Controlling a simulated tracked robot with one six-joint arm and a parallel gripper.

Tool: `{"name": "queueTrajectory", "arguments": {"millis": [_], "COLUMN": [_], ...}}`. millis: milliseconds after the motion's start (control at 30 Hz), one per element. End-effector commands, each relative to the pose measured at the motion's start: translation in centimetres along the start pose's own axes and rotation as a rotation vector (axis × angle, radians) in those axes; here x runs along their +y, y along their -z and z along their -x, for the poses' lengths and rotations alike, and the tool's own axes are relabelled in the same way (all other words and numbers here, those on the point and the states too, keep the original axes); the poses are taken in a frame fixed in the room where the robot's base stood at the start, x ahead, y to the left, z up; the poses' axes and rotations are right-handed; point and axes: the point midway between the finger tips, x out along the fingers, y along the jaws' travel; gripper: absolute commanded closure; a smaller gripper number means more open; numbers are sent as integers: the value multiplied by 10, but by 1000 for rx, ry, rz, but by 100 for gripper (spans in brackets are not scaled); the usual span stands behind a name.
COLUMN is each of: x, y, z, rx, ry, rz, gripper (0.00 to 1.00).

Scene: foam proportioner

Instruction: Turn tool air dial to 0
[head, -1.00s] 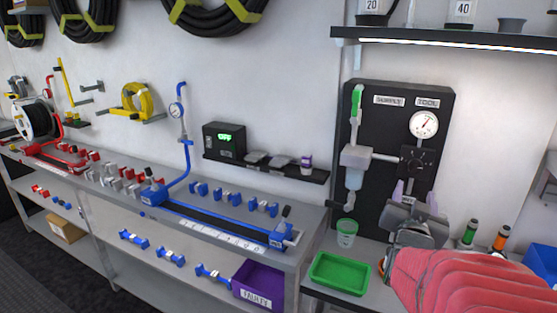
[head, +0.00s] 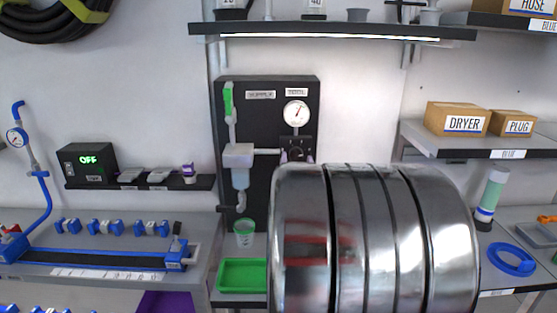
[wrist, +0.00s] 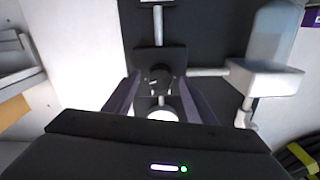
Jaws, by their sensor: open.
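The tool air dial (head: 299,142) is a black knob on the dark wall panel (head: 262,88), under a round white gauge (head: 296,113) and the TOOL label. My arm hides its lower part in the head view. In the wrist view, the dial (wrist: 160,76) lies between the two purple fingers of my gripper (wrist: 159,88). The fingers are open, with a gap visible on each side of the knob. I cannot tell whether they touch it. The gauge (wrist: 163,114) is partly hidden by my gripper body. The dial's number marks are not readable.
A filter unit (head: 238,156) and a green lever (head: 228,98) are left of the dial. A shelf (head: 340,32) is above the panel. A green tray (head: 241,275) and green cup (head: 244,232) sit below. Boxes (head: 458,118) stand on a right shelf.

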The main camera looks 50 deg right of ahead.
Motion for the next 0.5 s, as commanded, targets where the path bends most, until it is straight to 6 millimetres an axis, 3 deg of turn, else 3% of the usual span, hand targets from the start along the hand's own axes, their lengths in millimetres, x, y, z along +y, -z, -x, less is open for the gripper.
{"name": "queueTrajectory", "arguments": {"millis": [433,500], "x": [9,10], "y": [2,2], "z": [-7,-7], "rx": [2,2], "ry": [-9,-11], "rz": [-1,-1], "gripper": [49,54]}}
